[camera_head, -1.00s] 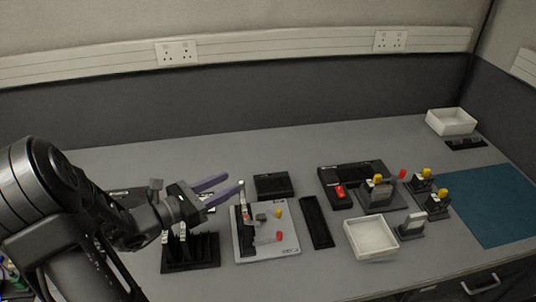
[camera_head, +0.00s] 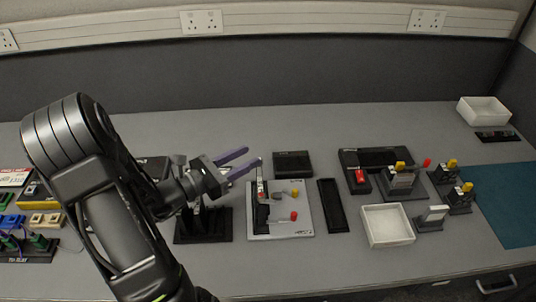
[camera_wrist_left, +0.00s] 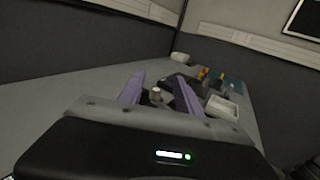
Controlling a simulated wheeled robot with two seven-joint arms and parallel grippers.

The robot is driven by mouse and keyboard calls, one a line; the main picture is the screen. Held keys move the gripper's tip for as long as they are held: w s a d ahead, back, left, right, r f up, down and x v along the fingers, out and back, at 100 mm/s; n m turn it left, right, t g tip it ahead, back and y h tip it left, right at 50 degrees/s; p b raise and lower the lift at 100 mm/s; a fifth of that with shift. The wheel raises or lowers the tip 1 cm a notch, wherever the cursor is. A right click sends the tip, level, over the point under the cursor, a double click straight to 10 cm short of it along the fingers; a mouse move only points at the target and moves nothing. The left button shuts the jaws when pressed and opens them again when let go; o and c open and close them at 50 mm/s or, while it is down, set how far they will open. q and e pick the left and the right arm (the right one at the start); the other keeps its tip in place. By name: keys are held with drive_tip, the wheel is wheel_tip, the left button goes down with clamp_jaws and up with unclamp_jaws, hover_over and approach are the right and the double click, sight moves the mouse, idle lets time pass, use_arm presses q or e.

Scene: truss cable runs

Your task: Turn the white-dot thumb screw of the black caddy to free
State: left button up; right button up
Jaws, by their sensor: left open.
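My left gripper (camera_head: 246,160) is open, its two purple fingers pointing right beside a pale-tipped upright post (camera_head: 259,168). The post stands at the left of a light grey plate (camera_head: 284,226), which also carries a yellow knob (camera_head: 294,193) and a red knob (camera_head: 294,216). In the left wrist view the gripper (camera_wrist_left: 160,84) shows a small pale-topped knob (camera_wrist_left: 156,94) between its fingers, apart from them. Small black blocks with yellow knobs (camera_head: 460,197) stand at the right. I cannot tell which thing is the black caddy; no white dot is clear. My right gripper is out of view.
A black slotted rack (camera_head: 204,235) stands below my left gripper. A black box (camera_head: 293,164), a long black tray (camera_head: 333,206) and a white bin (camera_head: 387,226) lie to the right. Coloured parts (camera_head: 14,222) sit at the far left.

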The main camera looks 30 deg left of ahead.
sight(260, 166)
use_arm(q)
drive_tip(key=w+d+f+p, duration=0.1)
drive_tip(key=w+d+f, duration=0.1)
drive_tip(key=w, duration=0.5)
drive_tip(key=shift+d+f+p, duration=0.3)
drive_tip(key=shift+f+p, duration=0.1)
drive_tip(key=shift+f, duration=0.15)
clamp_jaws()
